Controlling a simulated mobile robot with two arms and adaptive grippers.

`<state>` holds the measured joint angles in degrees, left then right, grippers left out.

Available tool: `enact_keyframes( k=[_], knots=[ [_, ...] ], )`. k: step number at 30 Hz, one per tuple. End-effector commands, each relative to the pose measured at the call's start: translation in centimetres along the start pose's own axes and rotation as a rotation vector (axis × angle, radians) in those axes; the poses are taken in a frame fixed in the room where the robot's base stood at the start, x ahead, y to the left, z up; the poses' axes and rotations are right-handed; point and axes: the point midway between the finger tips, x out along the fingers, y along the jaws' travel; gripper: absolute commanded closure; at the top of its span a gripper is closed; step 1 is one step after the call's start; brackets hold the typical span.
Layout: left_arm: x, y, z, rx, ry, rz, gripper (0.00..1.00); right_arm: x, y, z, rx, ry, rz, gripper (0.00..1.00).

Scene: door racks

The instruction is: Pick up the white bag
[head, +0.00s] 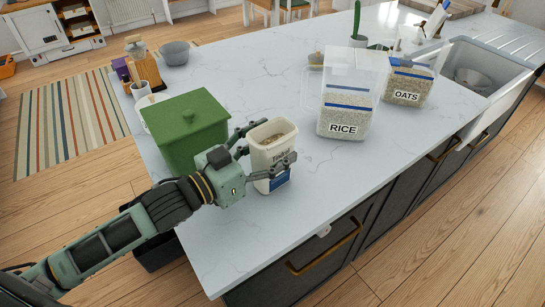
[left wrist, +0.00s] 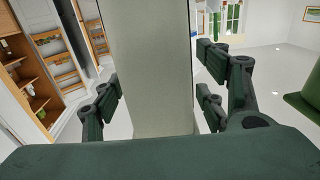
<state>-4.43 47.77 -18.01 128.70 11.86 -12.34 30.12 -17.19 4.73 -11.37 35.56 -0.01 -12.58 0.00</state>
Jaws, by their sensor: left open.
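My right gripper is not in view.
A green lidded box (head: 188,128) stands close left of the bag. Clear containers of rice (head: 346,110) and oats (head: 408,85) stand to the right, near the sink (head: 478,70). The marble counter (head: 240,235) is clear in front of the bag.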

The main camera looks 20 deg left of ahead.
Motion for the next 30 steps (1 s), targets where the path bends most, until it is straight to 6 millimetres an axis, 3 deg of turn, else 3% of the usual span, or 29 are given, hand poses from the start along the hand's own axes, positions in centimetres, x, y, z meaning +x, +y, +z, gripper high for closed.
enact_keyframes(
  k=[8,27,30],
  knots=[
    [0.19,0.0,0.08,0.0,-0.001,0.0,0.34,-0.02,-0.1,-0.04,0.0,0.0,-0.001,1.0],
    [0.17,0.0,0.05,0.001,-0.001,0.0,0.89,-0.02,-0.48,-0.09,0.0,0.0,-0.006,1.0],
    [0.17,0.01,-0.05,0.001,0.001,0.001,0.9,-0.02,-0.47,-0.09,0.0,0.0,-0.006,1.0]
  ],
)
